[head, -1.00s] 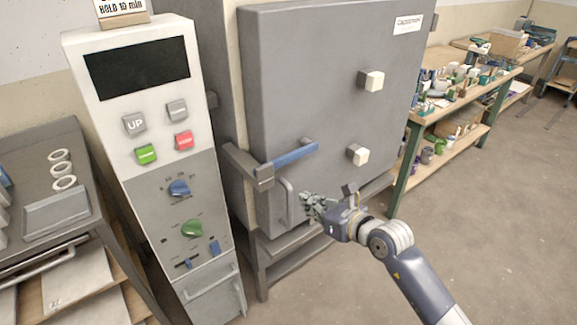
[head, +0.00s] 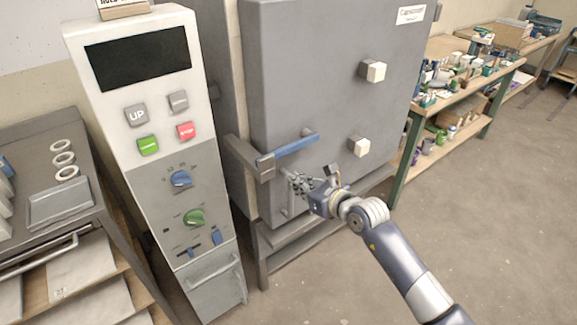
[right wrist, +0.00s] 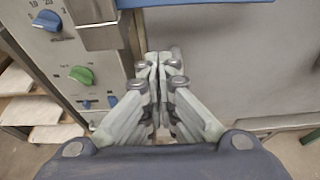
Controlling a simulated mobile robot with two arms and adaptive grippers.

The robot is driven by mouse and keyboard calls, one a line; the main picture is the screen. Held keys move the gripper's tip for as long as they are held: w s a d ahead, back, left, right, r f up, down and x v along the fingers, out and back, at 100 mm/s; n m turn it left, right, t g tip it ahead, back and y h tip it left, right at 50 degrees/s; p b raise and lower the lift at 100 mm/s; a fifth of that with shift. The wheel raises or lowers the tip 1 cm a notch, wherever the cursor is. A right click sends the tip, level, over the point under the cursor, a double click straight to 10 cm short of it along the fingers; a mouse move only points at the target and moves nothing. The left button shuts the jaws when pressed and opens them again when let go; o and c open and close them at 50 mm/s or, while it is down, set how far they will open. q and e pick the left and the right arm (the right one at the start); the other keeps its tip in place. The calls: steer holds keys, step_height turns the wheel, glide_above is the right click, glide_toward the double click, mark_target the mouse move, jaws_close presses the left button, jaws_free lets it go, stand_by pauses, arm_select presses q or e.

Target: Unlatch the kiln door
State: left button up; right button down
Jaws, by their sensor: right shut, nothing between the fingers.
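The grey kiln door (head: 310,75) stands shut in the head view. Its latch lever has a blue grip (head: 297,143) and points right from a grey latch block (head: 264,167) at the door's left edge. In the right wrist view the blue grip (right wrist: 190,2) shows at the top edge and the latch block (right wrist: 103,35) at the upper left. My right gripper (head: 288,176) is shut and empty, just below the lever; its fingertips (right wrist: 158,58) meet in the right wrist view. My left gripper is out of view.
A control panel (head: 150,110) with screen, buttons and knobs stands close on the left. Two pale plugs (head: 372,71) stick out of the door. A cluttered workbench (head: 425,110) is behind on the right. The floor at right is clear.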

mark_target(289, 149)
steer(key=w+p, duration=0.1)
steer(key=w+a+r, duration=0.1)
steer(key=w+a+r+p, duration=0.1)
steer(key=shift+w+a+r+p, duration=0.25)
steer(key=shift+p, duration=0.05)
stand_by(0.4)
steer(key=shift+r, duration=0.1)
